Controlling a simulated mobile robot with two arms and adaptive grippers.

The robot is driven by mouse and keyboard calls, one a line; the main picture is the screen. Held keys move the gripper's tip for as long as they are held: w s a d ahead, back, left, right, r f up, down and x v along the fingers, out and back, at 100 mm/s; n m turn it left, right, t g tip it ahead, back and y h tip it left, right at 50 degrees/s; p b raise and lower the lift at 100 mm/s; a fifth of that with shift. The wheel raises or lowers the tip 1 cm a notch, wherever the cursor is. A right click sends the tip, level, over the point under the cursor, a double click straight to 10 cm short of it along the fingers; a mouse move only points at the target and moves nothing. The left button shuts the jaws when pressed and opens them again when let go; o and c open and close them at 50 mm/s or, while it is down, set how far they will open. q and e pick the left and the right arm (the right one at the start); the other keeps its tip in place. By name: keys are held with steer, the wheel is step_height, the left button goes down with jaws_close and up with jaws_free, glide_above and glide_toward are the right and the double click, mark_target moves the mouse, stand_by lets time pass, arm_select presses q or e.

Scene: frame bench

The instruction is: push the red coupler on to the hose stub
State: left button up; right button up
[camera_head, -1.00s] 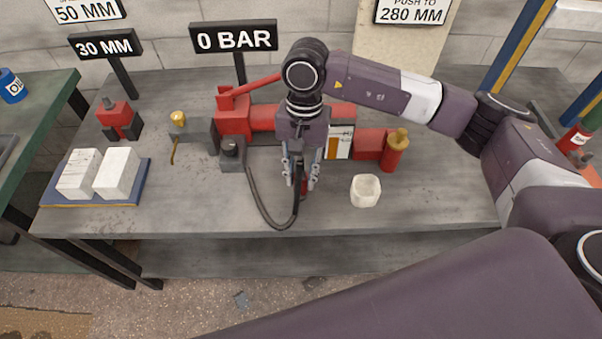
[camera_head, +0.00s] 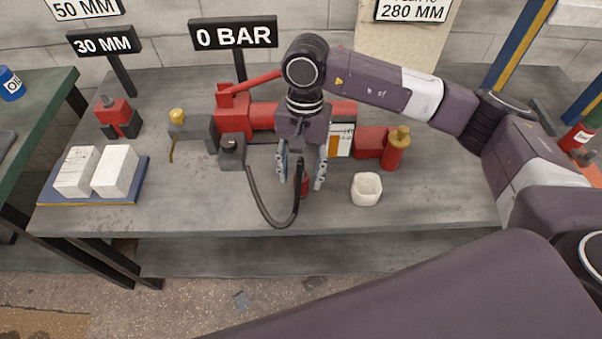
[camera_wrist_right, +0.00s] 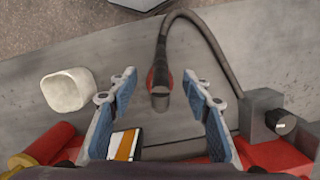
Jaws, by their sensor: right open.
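The red coupler (camera_head: 304,187) shows in the head view at the end of the black hose, between my right fingers. In the right wrist view only a red rim of the coupler (camera_wrist_right: 151,79) shows around a dark grey hose end, probably the hose stub (camera_wrist_right: 160,97). I cannot tell how far the two are joined. My right gripper (camera_head: 301,182) points down, open, with one finger on each side of them. In the right wrist view both fingers of the gripper (camera_wrist_right: 159,80) stand apart with clear gaps. My left gripper is not in view.
The black hose (camera_head: 262,207) loops from a dark block (camera_head: 231,153) to the coupler. A white cup (camera_head: 366,189) stands to the right. A red pump (camera_head: 262,116) lies behind the gripper. White blocks on a blue tray (camera_head: 140,188) stand at left. The front bench strip is mostly clear.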

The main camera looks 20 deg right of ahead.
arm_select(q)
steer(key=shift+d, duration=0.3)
arm_select(e)
steer(key=r, duration=0.5)
steer(key=w+r, duration=0.1)
steer(key=r, duration=0.1)
steer(key=shift+d+r, duration=0.15)
steer(key=shift+d, duration=0.15)
